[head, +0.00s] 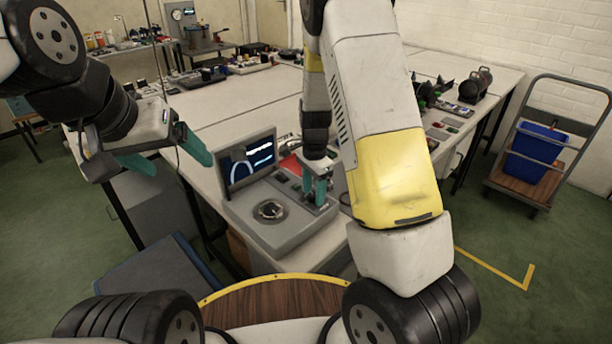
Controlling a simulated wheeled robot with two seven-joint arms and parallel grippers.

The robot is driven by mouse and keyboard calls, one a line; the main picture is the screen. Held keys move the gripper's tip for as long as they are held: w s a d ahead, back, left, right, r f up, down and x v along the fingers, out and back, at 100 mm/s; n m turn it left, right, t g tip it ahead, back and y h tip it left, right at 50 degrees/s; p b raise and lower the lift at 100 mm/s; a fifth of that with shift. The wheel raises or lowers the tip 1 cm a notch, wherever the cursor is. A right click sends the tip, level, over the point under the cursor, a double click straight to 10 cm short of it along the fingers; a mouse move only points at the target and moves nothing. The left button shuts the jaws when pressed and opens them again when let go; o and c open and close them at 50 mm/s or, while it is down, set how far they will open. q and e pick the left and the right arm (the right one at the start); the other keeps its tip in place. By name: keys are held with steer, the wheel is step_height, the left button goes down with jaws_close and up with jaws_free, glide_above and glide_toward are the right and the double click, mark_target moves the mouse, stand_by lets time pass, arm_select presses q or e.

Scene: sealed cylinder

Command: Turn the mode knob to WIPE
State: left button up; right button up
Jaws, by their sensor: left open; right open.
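A grey console (284,238) stands on the near corner of the white table. Its upright screen (248,161) shows blue and white traces. A round metal-and-black fitting (269,210) sits on its top face. My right gripper (314,197) points down over the right part of the console, its teal fingers slightly apart. The mode knob cannot be made out; the fingers cover that part of the panel, and I cannot tell whether they touch anything. The WIPE label is not readable. My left gripper (181,165) is open and empty, left of the screen, apart from the console.
A red item (291,164) lies behind the console. A cart with a blue bin (537,150) is at the right. The table's left middle is mostly clear.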

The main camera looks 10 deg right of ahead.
mark_target(314, 194)
steer(key=shift+r, duration=3.95)
